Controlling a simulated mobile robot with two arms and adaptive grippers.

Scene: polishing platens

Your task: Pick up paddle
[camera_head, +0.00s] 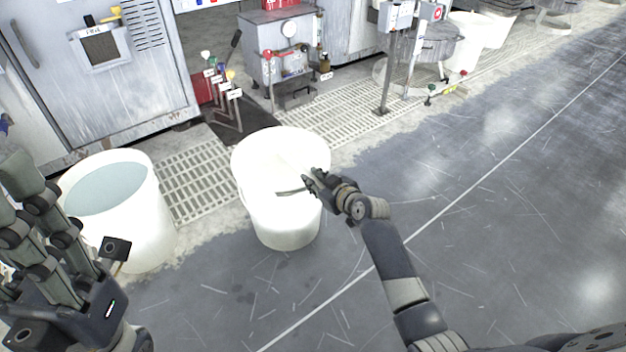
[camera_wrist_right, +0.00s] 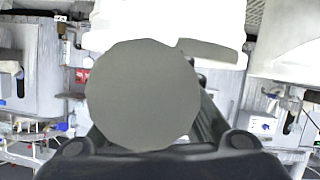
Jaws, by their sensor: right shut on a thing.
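The paddle (camera_head: 290,191) shows in the head view as a thin dark grey strip over the white bucket (camera_head: 272,230). Its far end reaches left across the bucket's mouth. My right gripper (camera_head: 312,182) is shut on the paddle at the bucket's right rim. In the right wrist view, a flat dark grey piece, apparently the paddle (camera_wrist_right: 210,51), shows beyond the fingers. A large plain grey disc (camera_wrist_right: 143,95) covers much of the gripper there; I cannot tell what it is. My left gripper (camera_head: 40,215) is at the left edge, apart from the paddle; its opening is unclear.
A second white bucket (camera_head: 145,225) with pale liquid stands at left, close to my left gripper. Behind are a grey cabinet (camera_head: 130,100), floor grating (camera_head: 195,180), levers with coloured knobs (camera_head: 222,85) and a grey machine (camera_head: 280,50). The grey floor at right is clear.

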